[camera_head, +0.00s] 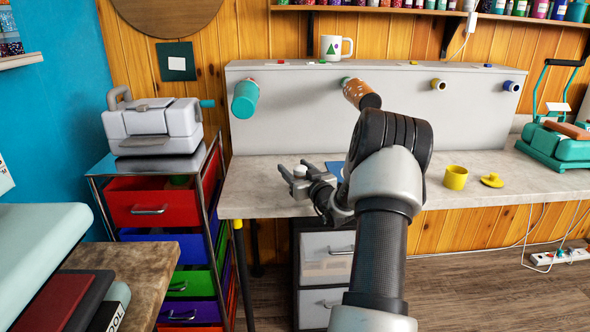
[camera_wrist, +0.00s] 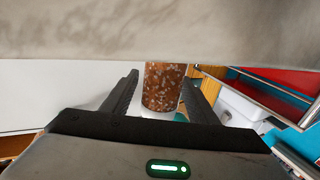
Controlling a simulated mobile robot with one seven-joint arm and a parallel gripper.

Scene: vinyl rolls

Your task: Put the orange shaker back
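The orange shaker (camera_wrist: 163,87) shows in the wrist view as a brown-orange speckled cylinder between my fingertips. A strip of the white background shows between it and the left finger; its edge on the other side meets or overlaps the right finger. My gripper (camera_wrist: 161,85) is open around it. In the head view my gripper (camera_head: 298,174) points left over the front of the counter, with the shaker's white cap (camera_head: 300,171) at its fingertips; the body is hidden by the fingers. I cannot tell whether the shaker touches the counter (camera_head: 262,180).
Behind is a white panel (camera_head: 290,130) with a teal roll (camera_head: 245,98) and a brown roll (camera_head: 361,93) on pegs. A shelf (camera_head: 400,11) above bears several coloured bottles. Coloured drawers (camera_head: 150,202) stand left.

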